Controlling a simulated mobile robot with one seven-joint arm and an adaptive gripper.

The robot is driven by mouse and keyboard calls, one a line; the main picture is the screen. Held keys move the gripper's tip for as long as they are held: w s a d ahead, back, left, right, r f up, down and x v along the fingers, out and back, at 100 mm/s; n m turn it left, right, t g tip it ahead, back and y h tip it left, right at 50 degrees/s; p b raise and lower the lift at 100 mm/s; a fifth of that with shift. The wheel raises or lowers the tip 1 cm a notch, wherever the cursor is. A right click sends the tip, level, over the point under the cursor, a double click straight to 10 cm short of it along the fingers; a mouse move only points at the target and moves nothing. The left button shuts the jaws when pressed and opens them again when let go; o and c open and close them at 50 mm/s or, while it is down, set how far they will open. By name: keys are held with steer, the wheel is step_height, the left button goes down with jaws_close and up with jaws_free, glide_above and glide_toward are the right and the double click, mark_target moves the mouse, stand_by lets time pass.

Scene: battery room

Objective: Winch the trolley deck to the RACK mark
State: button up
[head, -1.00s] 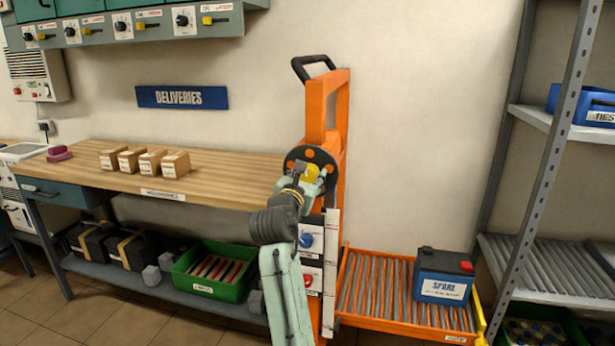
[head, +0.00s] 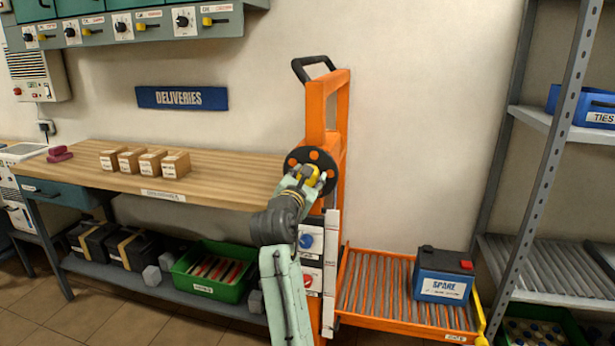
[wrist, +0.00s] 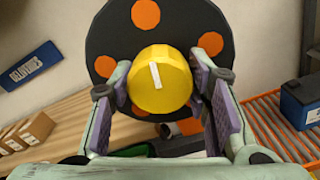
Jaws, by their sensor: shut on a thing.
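The orange trolley (head: 316,114) stands at the right end of the bench. Its winch wheel (head: 299,157) is a black disc with orange spots. My gripper (head: 314,176) is shut on the wheel's yellow knob (wrist: 160,80), with a finger on each side of it in the wrist view. The knob shows a white line, slightly tilted. The trolley deck (head: 373,287) is an orange roller bed, low at the right of the mast. A blue and black SPARE battery (head: 442,277) sits on it. A white strip (head: 331,270) runs down the mast; I cannot read a RACK mark on it.
A blue knob (head: 305,240) and a red knob (head: 307,281) are on panels below the wheel. A grey rack (head: 545,130) stands right of the deck, with a roller shelf (head: 549,270). The wooden bench (head: 230,178) is at the left.

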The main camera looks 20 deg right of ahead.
steer(key=m, duration=0.5)
steer(key=shift+m+p, duration=0.3)
steer(key=m, duration=0.9)
steer(key=shift+f+b, duration=0.1)
steer(key=shift+b, duration=0.2)
steer(key=m, duration=0.4)
steer(key=shift+m+b, duration=0.3)
steer(key=shift+b, duration=0.1)
steer(key=m+b, duration=0.1)
steer(key=m, duration=0.3)
steer(key=m+b, duration=0.1)
steer(key=m, duration=0.4)
steer(key=m+b, duration=0.2)
steer(key=m, duration=0.2)
steer(key=shift+f+m, duration=0.1)
steer(key=shift+m, duration=0.2)
steer(key=shift+m+b, duration=0.6)
steer(key=shift+m, duration=1.6)
